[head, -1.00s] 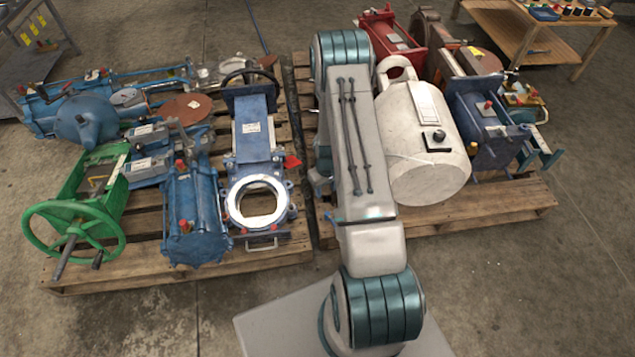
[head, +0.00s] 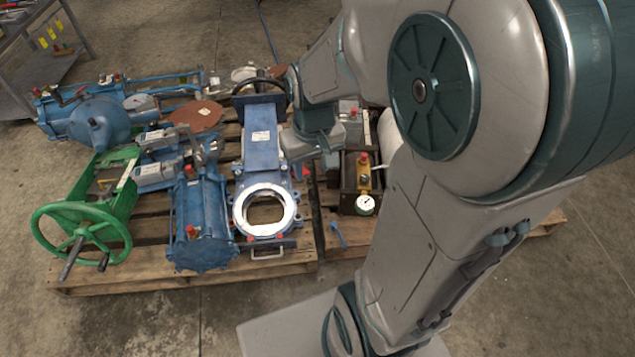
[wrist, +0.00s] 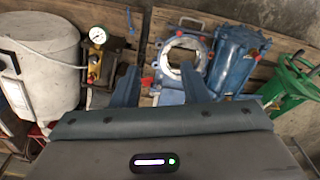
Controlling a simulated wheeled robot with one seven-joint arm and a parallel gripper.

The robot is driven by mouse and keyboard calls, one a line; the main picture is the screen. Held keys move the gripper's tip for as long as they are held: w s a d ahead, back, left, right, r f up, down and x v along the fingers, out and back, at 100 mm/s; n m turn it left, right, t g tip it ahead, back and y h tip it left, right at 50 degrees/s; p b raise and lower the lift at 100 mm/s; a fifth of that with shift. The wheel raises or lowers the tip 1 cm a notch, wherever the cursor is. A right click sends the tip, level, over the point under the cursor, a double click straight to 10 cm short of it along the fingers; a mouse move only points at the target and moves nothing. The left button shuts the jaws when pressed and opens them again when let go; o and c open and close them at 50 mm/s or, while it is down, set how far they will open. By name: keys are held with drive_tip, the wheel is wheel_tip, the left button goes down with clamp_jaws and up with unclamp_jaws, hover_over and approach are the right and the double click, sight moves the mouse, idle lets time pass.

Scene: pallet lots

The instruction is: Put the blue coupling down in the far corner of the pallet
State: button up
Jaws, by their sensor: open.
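My gripper (wrist: 161,78) is open, with its two blue-grey fingers apart and nothing seen held between them. In the head view it hangs over the gap side of the two pallets, beside the blue gate valve. No part is clearly recognisable as the blue coupling. A small blue piece (head: 338,235) lies on the front left corner of the right pallet (head: 333,252); I cannot tell whether it is the coupling. The far part of the right pallet is hidden behind my arm in the head view.
The left pallet (head: 140,280) carries a blue gate valve (head: 262,150), a blue cylinder unit (head: 200,225) and a green handwheel unit (head: 95,210). A dark block with a gauge (head: 365,205) stands on the right pallet near a white tank (wrist: 40,60).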

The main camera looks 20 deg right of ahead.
drive_tip(key=s+a+r, duration=0.1)
drive_tip(key=s+r, duration=0.2)
drive_tip(key=s, duration=0.4)
drive_tip(key=shift+s+a+r, duration=0.25)
drive_tip(key=shift+s+a, duration=0.1)
drive_tip(key=shift+c, duration=0.5)
